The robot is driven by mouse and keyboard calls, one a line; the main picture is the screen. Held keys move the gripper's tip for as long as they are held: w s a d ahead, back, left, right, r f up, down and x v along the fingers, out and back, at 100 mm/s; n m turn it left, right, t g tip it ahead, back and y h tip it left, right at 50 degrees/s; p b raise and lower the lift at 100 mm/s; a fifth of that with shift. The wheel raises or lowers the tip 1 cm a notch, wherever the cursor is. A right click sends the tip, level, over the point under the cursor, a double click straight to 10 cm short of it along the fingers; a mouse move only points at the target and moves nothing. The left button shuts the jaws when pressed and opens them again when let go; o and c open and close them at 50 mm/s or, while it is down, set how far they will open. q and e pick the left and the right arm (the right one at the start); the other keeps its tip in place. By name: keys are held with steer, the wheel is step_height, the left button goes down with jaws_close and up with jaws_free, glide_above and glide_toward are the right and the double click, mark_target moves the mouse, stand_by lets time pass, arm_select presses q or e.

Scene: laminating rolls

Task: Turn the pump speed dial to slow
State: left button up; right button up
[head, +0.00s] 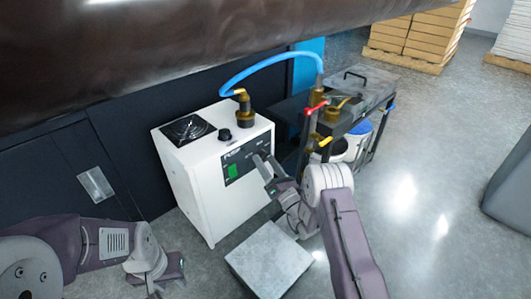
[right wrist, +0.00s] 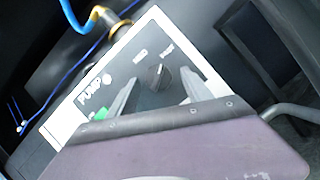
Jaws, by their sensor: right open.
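The white pump box (head: 195,178) stands on the floor with a dark control panel (head: 236,168) on its front. In the head view the gripper mostly hides the dial. My left gripper (head: 172,277) is low at the left, away from the pump.
A green switch (head: 232,171) is on the panel's left part. A blue hose (head: 265,62) rises from the brass fitting (head: 245,108) on top of the pump. A grey slab (head: 268,262) lies in front. A dark cart (head: 360,90) with valves stands to the right.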

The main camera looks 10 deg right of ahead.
steer(key=shift+r, duration=0.1)
jaws_close()
